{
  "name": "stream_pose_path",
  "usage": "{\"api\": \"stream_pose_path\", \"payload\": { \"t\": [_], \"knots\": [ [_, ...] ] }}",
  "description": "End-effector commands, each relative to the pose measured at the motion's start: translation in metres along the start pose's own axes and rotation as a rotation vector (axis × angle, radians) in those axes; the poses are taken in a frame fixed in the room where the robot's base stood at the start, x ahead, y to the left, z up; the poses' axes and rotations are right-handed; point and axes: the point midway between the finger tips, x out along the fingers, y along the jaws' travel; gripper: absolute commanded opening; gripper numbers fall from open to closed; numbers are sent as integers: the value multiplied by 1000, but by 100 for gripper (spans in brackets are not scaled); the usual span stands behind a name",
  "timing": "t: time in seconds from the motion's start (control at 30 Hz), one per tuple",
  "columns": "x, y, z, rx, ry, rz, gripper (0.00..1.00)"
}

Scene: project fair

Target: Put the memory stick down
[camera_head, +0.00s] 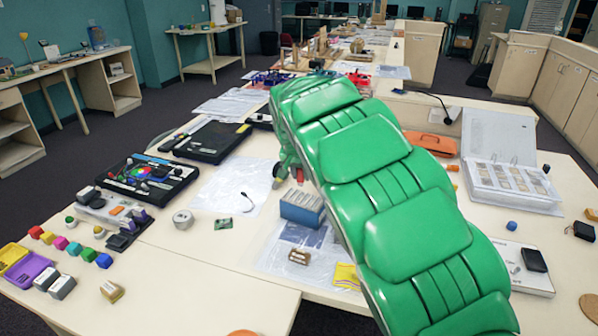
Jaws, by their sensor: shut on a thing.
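My green segmented arm fills the middle of the head view and reaches away over the table. My gripper (287,172) shows only in small part at the arm's far left side, above the table and behind a blue slotted box (302,209). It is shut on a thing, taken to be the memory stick. The fingertips are mostly hidden by the arm and too small to make out. I cannot clearly pick out the stick or tell its height above the table.
The pale table (190,262) is crowded. Left of the arm are a round tin (183,219), a green circuit board (223,223) and a black case (212,141). A brown block (299,257) and yellow cloth (346,276) lie in front.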

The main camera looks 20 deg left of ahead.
Motion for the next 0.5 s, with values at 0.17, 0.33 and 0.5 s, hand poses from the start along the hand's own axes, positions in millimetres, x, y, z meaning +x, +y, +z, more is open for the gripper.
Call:
{"api": "stream_pose_path", "payload": {
  "t": [0.17,0.33,0.5],
  "knots": [
    [-17,8,13,0,2,0,0],
    [-25,14,23,0,-2,2,0],
    [-31,17,27,0,0,0,0]
  ]
}}
